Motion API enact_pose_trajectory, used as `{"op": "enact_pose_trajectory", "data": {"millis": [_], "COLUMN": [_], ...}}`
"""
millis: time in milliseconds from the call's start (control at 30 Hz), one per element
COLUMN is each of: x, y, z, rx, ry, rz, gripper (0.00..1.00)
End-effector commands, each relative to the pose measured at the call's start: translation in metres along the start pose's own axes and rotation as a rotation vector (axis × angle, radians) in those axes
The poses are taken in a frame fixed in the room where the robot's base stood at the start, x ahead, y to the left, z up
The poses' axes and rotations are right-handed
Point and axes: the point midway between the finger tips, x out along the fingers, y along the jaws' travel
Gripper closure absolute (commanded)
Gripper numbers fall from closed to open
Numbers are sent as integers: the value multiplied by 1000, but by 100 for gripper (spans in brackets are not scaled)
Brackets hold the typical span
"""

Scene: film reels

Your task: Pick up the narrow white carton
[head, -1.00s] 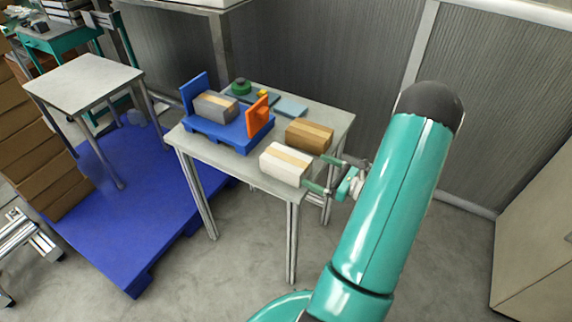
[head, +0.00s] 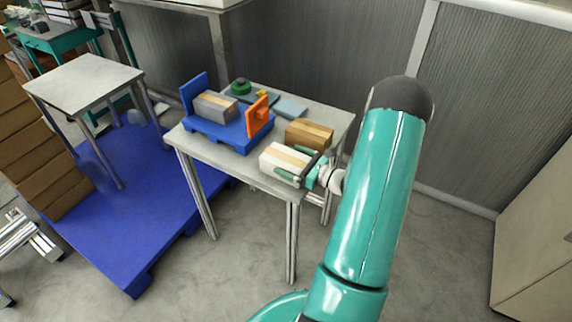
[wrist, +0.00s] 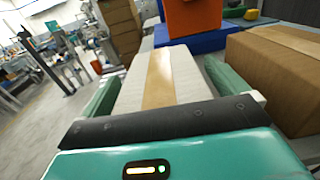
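The narrow white carton (head: 282,158) has a tan tape strip along its top and lies at the near right corner of the small grey table. It also shows in the wrist view (wrist: 190,78), between the two green fingers. My gripper (head: 299,168) has one finger along each long side of the carton. In the wrist view my gripper (wrist: 163,85) is open, and its fingers look a little apart from the carton sides. The lower parts of the fingers are hidden.
A brown carton (head: 309,135) stands close beside the white one, near the right finger. A blue tray (head: 215,133) with a grey carton (head: 215,106) and an orange upright plate (head: 257,117) is behind. The table's front edge (head: 245,178) is close.

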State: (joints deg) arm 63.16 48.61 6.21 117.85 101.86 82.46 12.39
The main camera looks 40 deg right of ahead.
Motion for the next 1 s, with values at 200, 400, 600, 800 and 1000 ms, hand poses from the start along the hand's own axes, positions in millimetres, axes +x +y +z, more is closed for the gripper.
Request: {"op": "enact_pose_trajectory", "data": {"millis": [200, 400, 600, 800, 1000], "x": [0, 0, 0, 0, 6], "y": [0, 0, 0, -1, 24], "z": [0, 1, 5, 24, 61], "rx": [0, -1, -2, -6, -5], "ry": [0, -2, -2, -3, -3], "rz": [0, 1, 1, 1, 4], "gripper": [45, 52, 52, 52, 52]}}
